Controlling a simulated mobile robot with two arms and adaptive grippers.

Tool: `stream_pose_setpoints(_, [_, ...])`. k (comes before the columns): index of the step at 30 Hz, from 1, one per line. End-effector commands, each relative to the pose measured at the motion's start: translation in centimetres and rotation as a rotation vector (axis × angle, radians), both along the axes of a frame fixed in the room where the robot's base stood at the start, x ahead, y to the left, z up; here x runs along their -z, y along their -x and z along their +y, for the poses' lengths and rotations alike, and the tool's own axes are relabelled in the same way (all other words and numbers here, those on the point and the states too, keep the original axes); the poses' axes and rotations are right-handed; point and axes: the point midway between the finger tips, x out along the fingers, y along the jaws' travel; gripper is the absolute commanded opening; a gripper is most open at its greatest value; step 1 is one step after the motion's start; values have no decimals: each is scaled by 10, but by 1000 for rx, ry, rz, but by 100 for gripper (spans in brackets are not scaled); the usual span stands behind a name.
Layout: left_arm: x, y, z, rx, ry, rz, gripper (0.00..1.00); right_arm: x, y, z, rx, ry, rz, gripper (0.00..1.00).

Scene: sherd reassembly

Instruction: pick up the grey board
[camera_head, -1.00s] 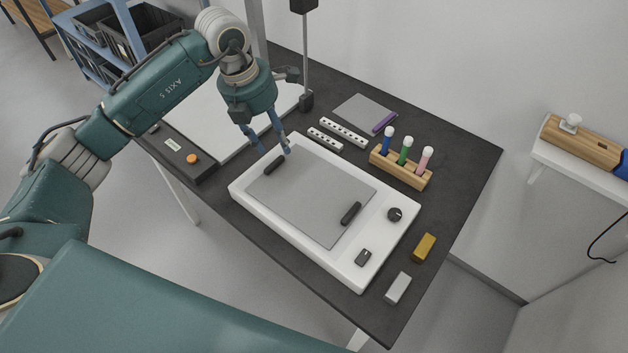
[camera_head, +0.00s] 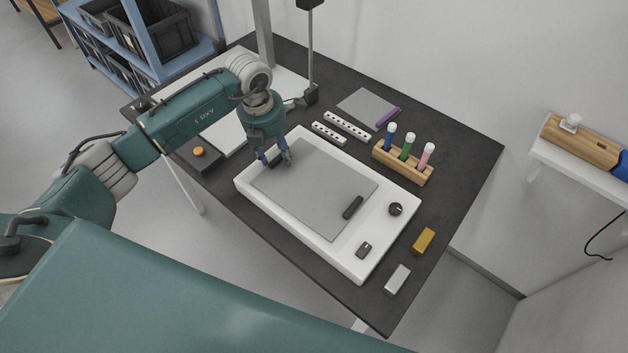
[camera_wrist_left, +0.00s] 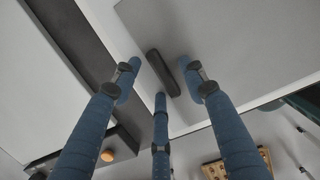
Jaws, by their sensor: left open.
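The grey board (camera_head: 312,197) lies flat on a white base unit (camera_head: 258,195) in the head view. It has a dark handle near each end; the near-right handle (camera_head: 353,207) is clear of any gripper. My left gripper (camera_head: 276,164) is open over the other handle and partly hides it there. In the left wrist view this handle (camera_wrist_left: 162,72) lies between the spread blue fingertips of the gripper (camera_wrist_left: 160,82), with gaps at its sides. The board (camera_wrist_left: 225,45) shows there too. My right gripper is not in view.
The dark table (camera_head: 455,165) holds a wooden rack (camera_head: 403,163) with coloured tubes, two white perforated strips, a yellow block (camera_head: 424,241) and a pale block (camera_head: 397,279). A control box with an orange button (camera_head: 198,151) stands left. A thin post rises at the back.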

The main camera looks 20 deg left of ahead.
Motion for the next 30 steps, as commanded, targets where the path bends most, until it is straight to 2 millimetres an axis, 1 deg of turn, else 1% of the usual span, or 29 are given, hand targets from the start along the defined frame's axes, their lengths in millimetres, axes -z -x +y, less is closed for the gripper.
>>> stream_pose_setpoints(6, [1, 0, 0, 0, 0, -1, 43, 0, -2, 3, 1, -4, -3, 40])
stream_pose_setpoints(8, [1, 0, 0, 0, 0, -1, 33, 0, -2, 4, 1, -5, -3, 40])
stream_pose_setpoints(9, [1, 0, 0, 0, 0, -1, 25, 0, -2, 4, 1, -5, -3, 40])
stream_pose_setpoints(11, [1, 0, 0, 0, 0, -1, 13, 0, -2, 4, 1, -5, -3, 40])
stream_pose_setpoints(12, [1, 0, 0, 0, 0, -1, 5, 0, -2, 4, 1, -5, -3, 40])
stream_pose_setpoints(13, [1, 0, 0, 0, 0, -1, 0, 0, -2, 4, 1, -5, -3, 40])
stream_pose_setpoints(25, [0, -1, 0, 0, 1, -2, 0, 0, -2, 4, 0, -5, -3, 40])
stream_pose_setpoints(30, [-10, -2, 0, 1, 0, -4, 0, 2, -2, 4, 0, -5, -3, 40])
